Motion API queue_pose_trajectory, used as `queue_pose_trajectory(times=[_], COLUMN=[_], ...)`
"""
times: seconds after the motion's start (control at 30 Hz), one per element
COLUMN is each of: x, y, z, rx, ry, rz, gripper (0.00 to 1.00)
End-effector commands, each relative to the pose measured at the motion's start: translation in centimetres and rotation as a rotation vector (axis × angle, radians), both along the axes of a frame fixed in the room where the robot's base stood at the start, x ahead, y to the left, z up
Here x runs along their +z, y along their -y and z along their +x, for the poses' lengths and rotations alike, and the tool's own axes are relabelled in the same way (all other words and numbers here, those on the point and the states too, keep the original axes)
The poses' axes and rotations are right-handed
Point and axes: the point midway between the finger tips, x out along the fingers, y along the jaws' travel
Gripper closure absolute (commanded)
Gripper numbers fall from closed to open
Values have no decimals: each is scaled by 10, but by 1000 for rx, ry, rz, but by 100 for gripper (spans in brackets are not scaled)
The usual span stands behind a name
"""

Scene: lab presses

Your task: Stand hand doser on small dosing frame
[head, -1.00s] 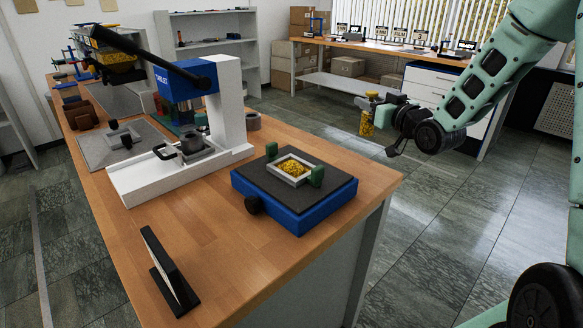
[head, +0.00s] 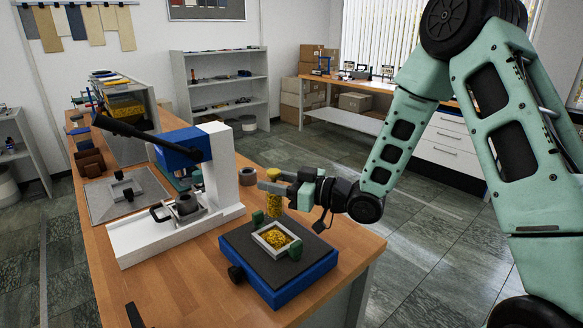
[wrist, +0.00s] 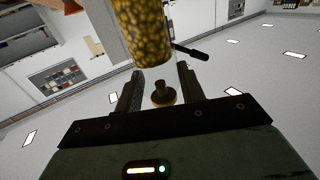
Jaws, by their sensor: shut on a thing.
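My gripper (head: 275,180) is shut on the hand doser (head: 273,204), a clear cylinder full of yellow granules. It holds the doser upright, just behind a grey rectangular frame (head: 257,241) as the head view sees it; whether they touch is hard to tell. That frame has green grips, holds yellow granules and lies on the dark top of a blue platform (head: 295,289). In the wrist view the doser (wrist: 140,35) fills the upper middle, with a brass knob (wrist: 163,94) between the fingers. Which frame is the small dosing frame is not marked.
A white and blue lever press (head: 225,165) stands left of the blue platform. Further left, another small frame (head: 122,189) lies on a grey plate (head: 105,212). A tape-like ring (head: 247,176) sits behind the platform. Bare wooden table (head: 190,285) shows in front.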

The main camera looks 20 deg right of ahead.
Motion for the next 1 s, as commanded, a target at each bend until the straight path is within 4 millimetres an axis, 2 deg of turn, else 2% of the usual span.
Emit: queue_pose_trajectory(times=[0.47, 1.0], x=[-1, -47], y=[0, 0], z=[0, 0], rx=[1, 1], ry=[2, 1], rz=[-1, 1], gripper=[99, 99])
